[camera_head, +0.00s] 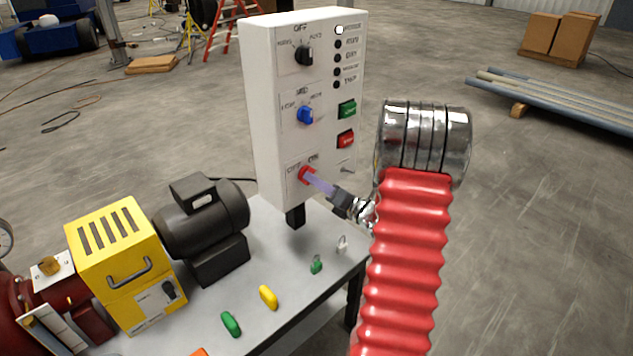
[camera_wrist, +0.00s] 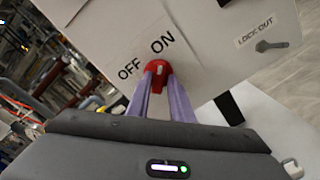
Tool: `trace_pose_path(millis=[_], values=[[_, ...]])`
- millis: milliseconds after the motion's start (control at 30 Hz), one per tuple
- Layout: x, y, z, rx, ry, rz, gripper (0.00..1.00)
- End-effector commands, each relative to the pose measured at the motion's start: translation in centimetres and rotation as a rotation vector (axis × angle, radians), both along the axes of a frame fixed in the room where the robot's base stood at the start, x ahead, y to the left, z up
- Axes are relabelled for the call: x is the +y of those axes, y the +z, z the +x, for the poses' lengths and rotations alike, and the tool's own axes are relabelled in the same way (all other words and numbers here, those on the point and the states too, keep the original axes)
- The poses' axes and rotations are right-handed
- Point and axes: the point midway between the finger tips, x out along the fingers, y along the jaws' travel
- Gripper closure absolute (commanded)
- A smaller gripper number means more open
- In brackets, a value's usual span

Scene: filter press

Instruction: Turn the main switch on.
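The main switch is a red knob (camera_head: 304,174) at the lower left of the white control panel (camera_head: 262,100), with OFF and ON printed by it. It also shows in the wrist view (camera_wrist: 158,67), where its white mark points roughly toward the word ON. My gripper (camera_head: 312,178) reaches it from the front right. Its two purple fingers lie along both sides of the knob in the wrist view and appear closed on it. The fingertips partly hide the knob's lower sides.
Above are a blue knob (camera_head: 305,115), a black knob (camera_head: 304,56), green (camera_head: 347,109) and red (camera_head: 346,139) buttons, and a white top lamp (camera_head: 339,30). A lockout lever (camera_wrist: 272,46) is to the right. The table (camera_head: 290,262) below carries a motor (camera_head: 205,215) and several small tags.

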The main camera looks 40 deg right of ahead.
Motion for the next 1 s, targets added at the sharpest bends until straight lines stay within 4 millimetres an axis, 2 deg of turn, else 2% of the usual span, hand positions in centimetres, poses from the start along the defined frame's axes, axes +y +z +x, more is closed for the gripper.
trace_pose_path(millis=[167, 567, 667, 1000], values=[[0.0, 0.1, 0.0, -0.001, 0.001, -0.002, 0.67], [0.0, 0.2, -0.7, -0.002, 0.001, -0.003, 0.67], [-0.2, 0.1, -1.7, -0.003, -0.001, -0.003, 0.67], [-0.3, 0.1, -7.0, -0.002, -0.002, -0.003, 0.67]])
